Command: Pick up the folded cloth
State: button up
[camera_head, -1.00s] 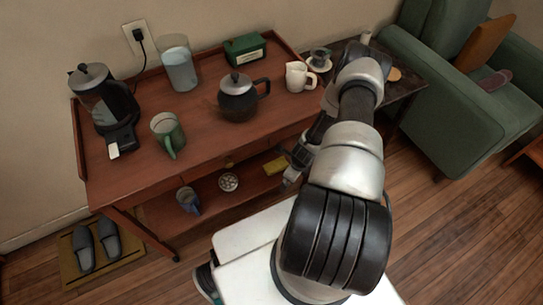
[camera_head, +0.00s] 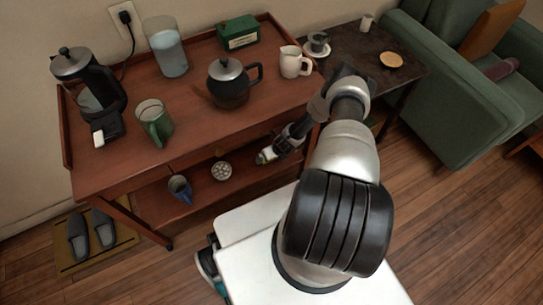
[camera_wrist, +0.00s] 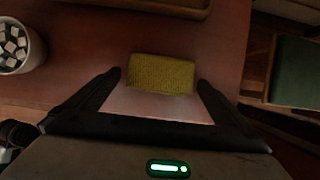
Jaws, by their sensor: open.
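The folded cloth (camera_wrist: 161,74) is a small mustard-yellow rectangle with a ribbed texture. In the wrist view it lies flat on the reddish lower shelf (camera_wrist: 225,50). My gripper (camera_wrist: 159,79) is open, with one fingertip near each short side of the cloth and nothing held. The cloth looks slightly beyond or between the tips; I cannot tell the height gap. In the head view my gripper (camera_head: 267,154) reaches in over the lower shelf of the wooden cart, and it hides the cloth there.
The cart's upper shelf (camera_head: 190,118) overhangs, carrying a dark teapot (camera_head: 230,85) and a green mug (camera_head: 154,124).

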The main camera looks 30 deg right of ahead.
jog(key=shift+w+f, duration=0.1)
jog(key=shift+f, duration=0.15)
jog(key=c, duration=1)
jog(key=shift+d+r, duration=0.1)
jog(key=shift+r, duration=0.15)
